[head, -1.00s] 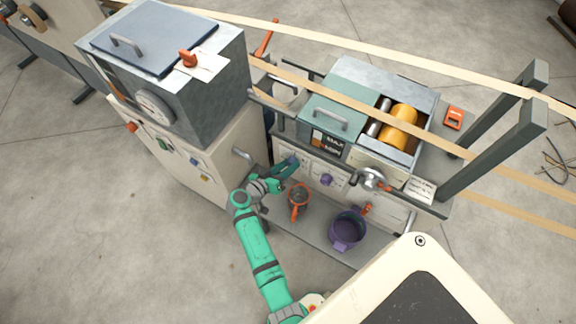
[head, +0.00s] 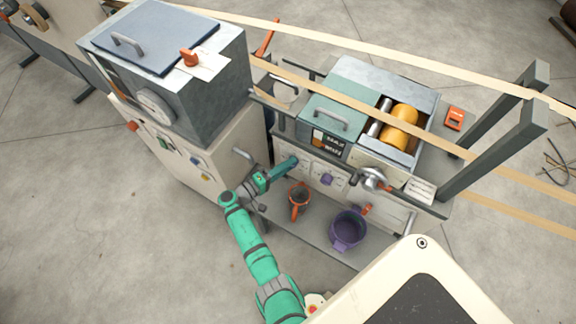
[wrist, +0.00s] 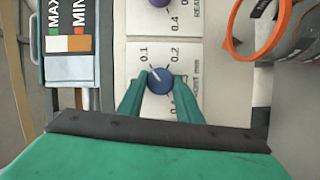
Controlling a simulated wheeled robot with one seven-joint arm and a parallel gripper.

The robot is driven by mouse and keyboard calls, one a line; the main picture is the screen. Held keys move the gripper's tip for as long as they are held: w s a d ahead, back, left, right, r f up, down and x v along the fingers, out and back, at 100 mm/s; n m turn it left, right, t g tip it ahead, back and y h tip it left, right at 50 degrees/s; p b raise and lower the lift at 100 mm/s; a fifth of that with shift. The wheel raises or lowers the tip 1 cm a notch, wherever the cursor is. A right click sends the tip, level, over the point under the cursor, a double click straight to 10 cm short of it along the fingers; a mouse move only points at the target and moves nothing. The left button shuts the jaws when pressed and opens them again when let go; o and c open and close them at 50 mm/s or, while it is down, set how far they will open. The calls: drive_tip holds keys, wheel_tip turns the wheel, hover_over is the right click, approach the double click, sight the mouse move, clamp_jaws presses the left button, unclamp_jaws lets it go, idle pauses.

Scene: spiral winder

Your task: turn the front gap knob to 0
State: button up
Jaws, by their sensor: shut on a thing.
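The front gap knob (wrist: 160,80) is a round blue knob with a white pointer line on a pale dial plate (wrist: 142,88), seen in the wrist view. The pointer aims up and left in that view, near the printed 0.1; 0.2 is at the upper right, and a partly hidden 0.4 is lower right. My gripper (wrist: 159,86) is shut on the knob, one green finger on each side. The fingers and palm hide the lower part of the dial, and no 0 mark is readable. In the head view my gripper (head: 292,162) reaches the left end of the front panel.
A purple knob (head: 326,180) sits on the neighbouring dial to the right. The MAX/MIN gauge (head: 328,142) is above the dials.

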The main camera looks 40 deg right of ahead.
drive_tip(key=n+h, duration=0.1)
drive_tip(key=n, duration=0.2)
drive_tip(key=n+t+h, duration=0.1)
drive_tip(key=n, duration=0.3)
drive_tip(key=n+t+h, duration=0.1)
drive_tip(key=n, duration=0.3)
drive_tip(key=shift+s+f, duration=0.15)
drive_tip(key=shift+f, duration=0.15)
drive_tip(key=shift+d+h, duration=0.1)
drive_tip(key=shift+h, duration=0.2)
drive_tip(key=o, duration=1)
drive_tip(key=shift+o, duration=0.2)
drive_tip(key=shift+t, duration=0.3)
drive_tip(key=v, duration=1.1)
